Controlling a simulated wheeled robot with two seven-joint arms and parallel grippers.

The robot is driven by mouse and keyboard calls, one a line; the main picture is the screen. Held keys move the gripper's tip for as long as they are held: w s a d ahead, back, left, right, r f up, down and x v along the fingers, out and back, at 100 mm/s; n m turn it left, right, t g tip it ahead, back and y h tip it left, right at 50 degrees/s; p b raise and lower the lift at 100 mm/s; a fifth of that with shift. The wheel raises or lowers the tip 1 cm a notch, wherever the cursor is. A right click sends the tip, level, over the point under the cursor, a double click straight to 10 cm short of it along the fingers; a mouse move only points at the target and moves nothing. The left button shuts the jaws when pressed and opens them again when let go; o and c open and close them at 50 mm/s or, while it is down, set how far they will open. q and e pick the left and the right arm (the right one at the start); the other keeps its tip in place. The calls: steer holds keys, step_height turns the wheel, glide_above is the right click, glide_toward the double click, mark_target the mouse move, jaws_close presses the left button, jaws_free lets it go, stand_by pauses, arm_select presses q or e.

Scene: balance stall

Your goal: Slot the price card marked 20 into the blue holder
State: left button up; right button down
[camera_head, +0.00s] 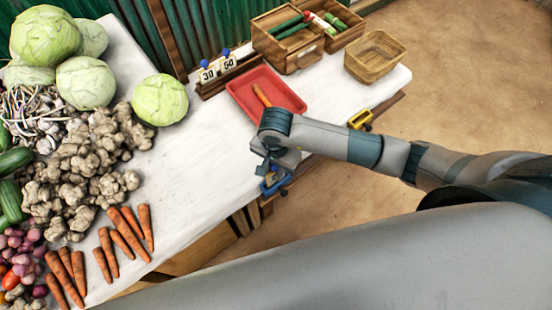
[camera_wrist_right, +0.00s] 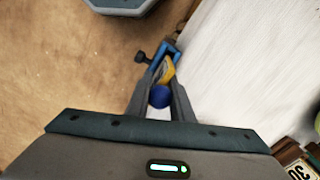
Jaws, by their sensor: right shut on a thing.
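The blue holder (camera_head: 271,187) is clamped on the front edge of the white table. It also shows in the right wrist view (camera_wrist_right: 168,50), just past my fingertips, with a small yellow piece at it. My right gripper (camera_head: 274,166) is directly above the blue holder and shut on a price card, whose round blue knob (camera_wrist_right: 160,96) shows between the fingers. The card's face and number are hidden, and I cannot tell whether its lower edge is inside the holder. My left gripper is not in view.
A wooden rack (camera_head: 230,75) holds cards marked 30 and 50. A red tray (camera_head: 290,95) with a carrot lies behind my right gripper. A yellow holder (camera_head: 361,119) sits farther right on the edge. Vegetables cover the left; the table's middle (camera_head: 205,165) is clear.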

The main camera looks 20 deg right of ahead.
steer(key=shift+f, duration=0.75)
steer(key=c, duration=0.9)
jaws_free()
steer(key=shift+r, duration=0.2)
steer(key=shift+r+p, duration=1.95)
steer(key=shift+r, duration=1.4)
